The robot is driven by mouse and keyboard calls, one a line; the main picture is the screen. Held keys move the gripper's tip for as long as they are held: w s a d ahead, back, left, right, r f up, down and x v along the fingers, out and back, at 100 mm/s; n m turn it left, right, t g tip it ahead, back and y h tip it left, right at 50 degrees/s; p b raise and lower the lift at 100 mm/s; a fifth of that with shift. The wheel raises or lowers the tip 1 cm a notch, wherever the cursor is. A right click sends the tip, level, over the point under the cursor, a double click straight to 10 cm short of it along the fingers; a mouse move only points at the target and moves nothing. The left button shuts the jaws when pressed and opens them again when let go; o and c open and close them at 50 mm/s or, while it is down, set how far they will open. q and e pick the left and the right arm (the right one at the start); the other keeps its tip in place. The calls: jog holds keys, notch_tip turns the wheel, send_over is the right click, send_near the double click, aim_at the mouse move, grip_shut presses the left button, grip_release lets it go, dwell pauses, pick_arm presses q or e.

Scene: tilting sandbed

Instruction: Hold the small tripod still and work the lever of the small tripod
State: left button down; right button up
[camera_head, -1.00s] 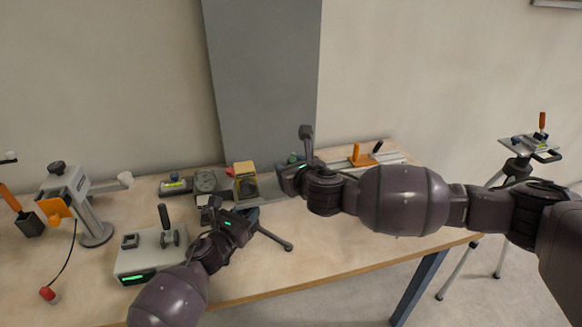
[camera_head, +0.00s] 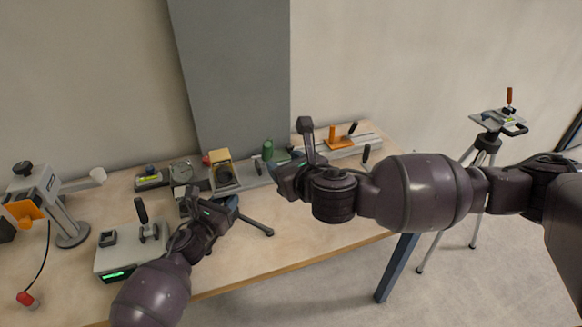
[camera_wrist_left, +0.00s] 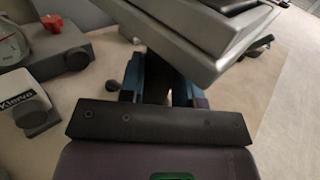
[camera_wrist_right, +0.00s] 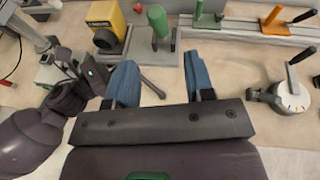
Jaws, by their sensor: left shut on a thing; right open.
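The small tripod stands on the bench, mostly hidden by my left gripper (camera_head: 208,212). One dark leg (camera_head: 258,227) sticks out to the right of that gripper. In the left wrist view the tripod's grey top plate (camera_wrist_left: 190,40) is tilted above my fingers (camera_wrist_left: 158,88), which are shut on the tripod just below the plate. I cannot make out the lever for certain. My right gripper (camera_head: 284,178) is open and empty, to the right of the tripod. In the right wrist view its blue fingers (camera_wrist_right: 160,82) are wide apart, with the tripod and left gripper at the left.
A grey box with a black lever (camera_head: 125,250) stands left of my left gripper. Behind are a yellow block (camera_head: 222,168), a green-handled part (camera_head: 267,150) and an orange clamp on a rail (camera_head: 338,138). A larger tripod (camera_head: 487,140) stands on the floor beyond the bench.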

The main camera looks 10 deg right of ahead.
jog(key=shift+v, duration=1.1)
pick_arm(q)
jog(key=c, duration=0.7)
grip_release()
jog(key=shift+c, duration=0.2)
